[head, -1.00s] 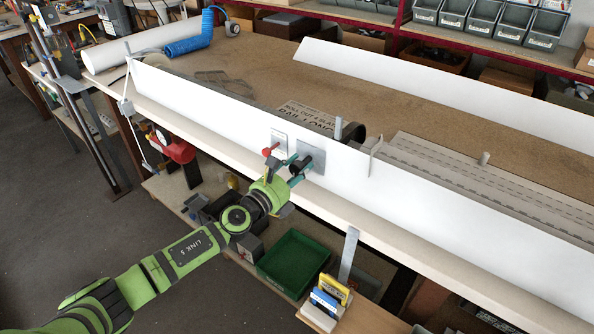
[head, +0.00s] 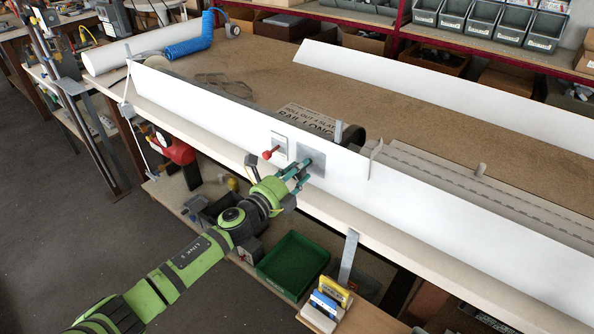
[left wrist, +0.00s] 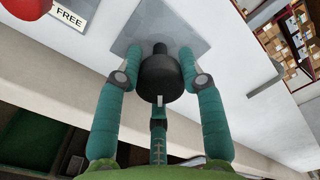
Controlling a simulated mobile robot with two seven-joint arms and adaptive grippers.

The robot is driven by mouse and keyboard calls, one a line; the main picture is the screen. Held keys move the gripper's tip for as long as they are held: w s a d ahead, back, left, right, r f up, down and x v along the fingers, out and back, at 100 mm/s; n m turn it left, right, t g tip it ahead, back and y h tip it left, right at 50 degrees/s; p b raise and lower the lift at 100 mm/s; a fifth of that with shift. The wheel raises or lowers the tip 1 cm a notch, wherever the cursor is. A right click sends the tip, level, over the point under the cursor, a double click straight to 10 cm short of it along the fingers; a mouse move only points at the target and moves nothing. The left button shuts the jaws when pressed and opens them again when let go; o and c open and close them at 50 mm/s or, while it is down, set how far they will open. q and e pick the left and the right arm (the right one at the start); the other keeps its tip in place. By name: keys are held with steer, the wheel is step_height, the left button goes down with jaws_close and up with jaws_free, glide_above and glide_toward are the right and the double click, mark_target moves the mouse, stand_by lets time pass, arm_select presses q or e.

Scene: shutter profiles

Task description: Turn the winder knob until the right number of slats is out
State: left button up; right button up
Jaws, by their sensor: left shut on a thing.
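The black winder knob (left wrist: 160,78) sticks out from a grey square plate on the long white front panel (head: 215,112). My left gripper (head: 302,172) is at the knob, with its teal fingers closed on either side of it in the left wrist view (left wrist: 162,72). In the head view the fingers hide most of the knob. A printed notice (head: 308,119) lies behind the panel, partly hidden. My right gripper is out of view.
A red-tipped lever (head: 268,154) sits left of the knob plate; a FREE label (left wrist: 70,18) shows beside it. A green bin (head: 293,265) and small colored boxes (head: 328,300) are below the bench edge. A second white rail (head: 420,82) lies behind the slats.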

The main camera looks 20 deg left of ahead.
arm_select(q)
steer(key=shift+s+d+f+n, duration=0.1)
steer(key=shift+d+f+n, duration=0.15)
steer(key=shift+n, duration=0.15)
steer(key=o, duration=1.2)
steer(key=shift+r, duration=0.1)
steer(key=shift+a, duration=0.1)
steer(key=shift+s+a, duration=0.1)
steer(key=shift+s, duration=0.05)
steer(key=v, duration=1.1)
steer(key=shift+s+r, duration=0.1)
steer(key=shift+s, duration=0.2)
